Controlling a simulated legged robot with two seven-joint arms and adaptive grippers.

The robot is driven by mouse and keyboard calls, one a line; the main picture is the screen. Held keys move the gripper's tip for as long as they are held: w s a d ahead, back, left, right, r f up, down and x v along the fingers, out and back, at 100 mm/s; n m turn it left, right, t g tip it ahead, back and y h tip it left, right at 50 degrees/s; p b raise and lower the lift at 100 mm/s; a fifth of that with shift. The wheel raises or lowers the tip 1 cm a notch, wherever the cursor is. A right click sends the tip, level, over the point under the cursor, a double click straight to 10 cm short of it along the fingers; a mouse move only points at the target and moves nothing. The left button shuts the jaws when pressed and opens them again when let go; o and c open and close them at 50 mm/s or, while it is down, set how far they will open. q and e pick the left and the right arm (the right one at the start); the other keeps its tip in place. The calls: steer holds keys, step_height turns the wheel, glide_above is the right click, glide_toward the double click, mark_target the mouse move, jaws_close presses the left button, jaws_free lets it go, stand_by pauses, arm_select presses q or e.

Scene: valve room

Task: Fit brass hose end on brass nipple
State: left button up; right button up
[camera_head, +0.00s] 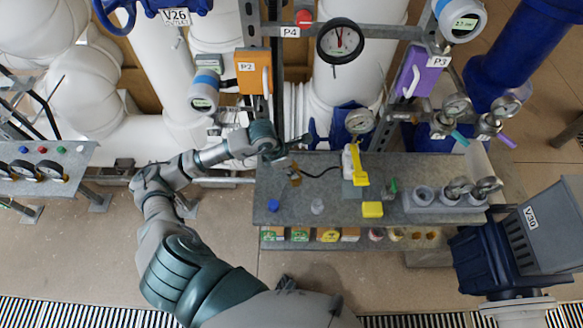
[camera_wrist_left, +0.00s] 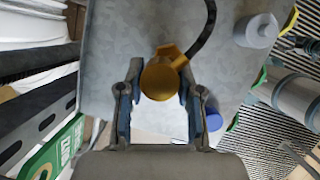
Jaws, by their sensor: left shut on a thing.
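My left gripper (camera_head: 283,158) is over the back left part of the grey bench (camera_head: 330,205). In the left wrist view, its two fingers (camera_wrist_left: 160,100) are on either side of the round brass hose end (camera_wrist_left: 162,78), shut on it. A black hose (camera_wrist_left: 205,35) runs from the brass hose end up and out of that view. In the head view, the brass hose end (camera_head: 295,176) shows just below the gripper, with the black hose (camera_head: 322,174) leading right toward a white and yellow device (camera_head: 353,165). I cannot make out the brass nipple. My right gripper is not in view.
The bench also carries a blue cap (camera_head: 273,205), a clear cup (camera_head: 317,206), a yellow block (camera_head: 372,209) and a grey holder with gauges (camera_head: 445,202). Behind it are an orange P2 box (camera_head: 252,72), a black-rimmed gauge (camera_head: 340,41) and a purple P3 box (camera_head: 419,72).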

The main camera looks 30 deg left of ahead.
arm_select(q)
steer(key=shift+d+f, duration=0.1)
steer(key=shift+d, duration=0.4)
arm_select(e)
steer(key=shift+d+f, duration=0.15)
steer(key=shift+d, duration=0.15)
arm_select(q)
steer(key=shift+a+f, duration=0.15)
steer(key=shift+a, duration=0.1)
steer(key=shift+d+f+b, duration=0.15)
steer(key=shift+f+b, duration=0.15)
steer(key=shift+b, duration=0.15)
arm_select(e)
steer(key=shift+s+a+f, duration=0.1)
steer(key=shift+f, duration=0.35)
arm_select(q)
steer(key=shift+r, duration=0.1)
steer(key=o, duration=1.1)
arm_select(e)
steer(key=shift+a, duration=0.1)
